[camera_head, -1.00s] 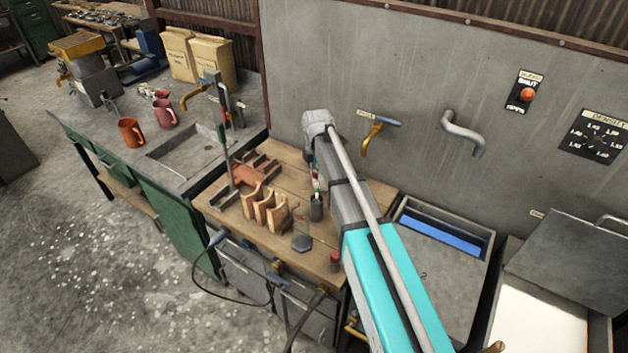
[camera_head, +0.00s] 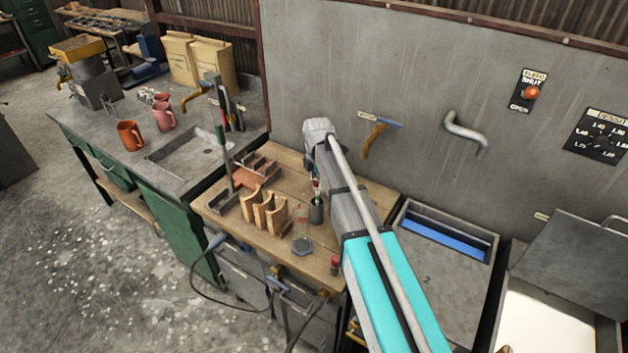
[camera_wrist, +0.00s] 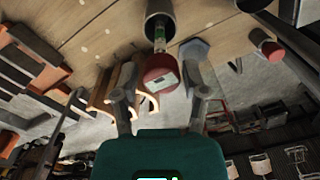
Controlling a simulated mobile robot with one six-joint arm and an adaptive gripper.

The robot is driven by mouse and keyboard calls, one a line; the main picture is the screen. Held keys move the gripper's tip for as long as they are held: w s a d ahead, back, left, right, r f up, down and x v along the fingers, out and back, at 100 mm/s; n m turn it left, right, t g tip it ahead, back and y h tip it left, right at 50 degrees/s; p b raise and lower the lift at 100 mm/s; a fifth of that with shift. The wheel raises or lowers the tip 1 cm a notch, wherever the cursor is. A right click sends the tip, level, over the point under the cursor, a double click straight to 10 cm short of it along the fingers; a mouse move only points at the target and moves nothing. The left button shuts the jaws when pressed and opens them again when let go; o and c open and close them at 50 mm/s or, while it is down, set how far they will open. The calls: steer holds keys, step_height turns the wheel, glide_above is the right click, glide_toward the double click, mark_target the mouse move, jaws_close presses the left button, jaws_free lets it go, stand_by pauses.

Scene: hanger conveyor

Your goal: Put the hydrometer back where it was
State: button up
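The hydrometer (camera_wrist: 157,46) has a red, rounded end with a pale label and a thin stem with a green band. Its far end is in the mouth of a grey cylinder (camera_wrist: 160,8). In the head view the hydrometer (camera_head: 316,186) stands in the grey cylinder (camera_head: 317,211) on the wooden bench, close beside my arm. My gripper (camera_wrist: 161,92) has its fingers spread on either side of the red end, with a visible gap on both sides.
The wooden bench (camera_head: 232,208) carries a curved wooden rack (camera_head: 265,212), a dark hexagonal piece (camera_head: 302,246) and a small red-topped item (camera_head: 335,265). A grey tank (camera_head: 430,275) stands to the right.

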steer(key=shift+o, duration=0.6)
steer(key=shift+r, duration=0.15)
step_height(320, 180, up, 12)
steer(key=p, duration=1.2)
steer(key=shift+w, duration=0.1)
stand_by(0.4)
